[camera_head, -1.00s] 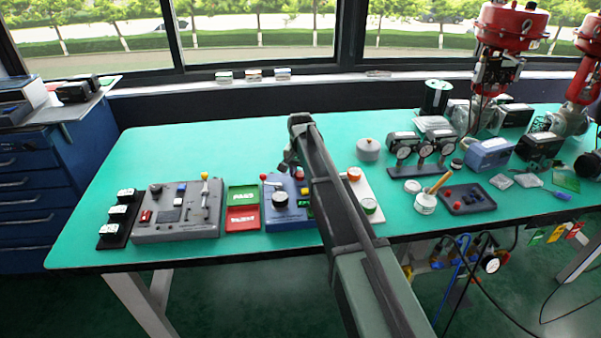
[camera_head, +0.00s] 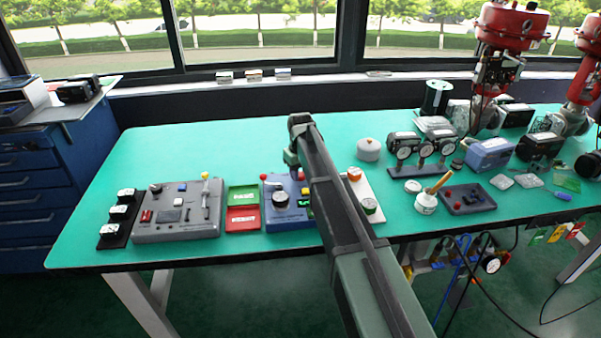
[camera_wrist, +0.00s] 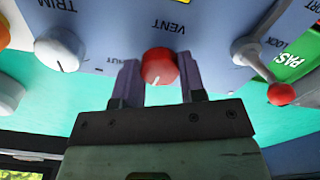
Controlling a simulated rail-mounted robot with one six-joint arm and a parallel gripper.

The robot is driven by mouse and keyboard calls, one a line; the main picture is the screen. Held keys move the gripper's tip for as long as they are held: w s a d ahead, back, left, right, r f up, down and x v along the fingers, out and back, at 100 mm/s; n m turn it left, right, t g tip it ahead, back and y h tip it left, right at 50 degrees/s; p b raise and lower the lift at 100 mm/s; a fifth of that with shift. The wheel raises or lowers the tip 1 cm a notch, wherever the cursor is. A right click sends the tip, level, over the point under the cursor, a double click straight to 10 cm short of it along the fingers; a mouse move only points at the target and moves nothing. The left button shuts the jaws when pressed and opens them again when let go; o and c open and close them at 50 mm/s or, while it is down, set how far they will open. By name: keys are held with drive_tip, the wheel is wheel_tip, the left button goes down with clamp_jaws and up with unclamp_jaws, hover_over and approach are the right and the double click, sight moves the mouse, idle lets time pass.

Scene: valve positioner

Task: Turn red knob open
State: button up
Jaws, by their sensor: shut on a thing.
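The red knob (camera_wrist: 160,67) sits on the blue-grey panel (camera_wrist: 110,20) under the VENT label in the wrist view. My gripper (camera_wrist: 157,82) has one finger on each side of the knob and is shut on it. A white pointer line shows on the knob, slanting toward the gripper side. The lettering by the left finger is partly covered. In the head view the blue panel (camera_head: 285,222) stands at the table's front middle. My arm covers its right part, and the knob and fingers cannot be made out clearly there.
A lever with a red ball end (camera_wrist: 280,94) stands right of the knob in the wrist view. A white TRIM knob (camera_wrist: 57,50) is to the left. In the head view, a grey control box (camera_head: 180,210) and green and red trays (camera_head: 243,219) lie left of the panel.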

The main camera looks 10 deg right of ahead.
sight(300, 173)
drive_tip(key=shift+n, duration=0.8)
drive_tip(key=o, duration=0.9)
wheel_tip(300, 173, up, 11)
drive_tip(key=p, duration=1.1)
drive_tip(key=shift+f, duration=0.1)
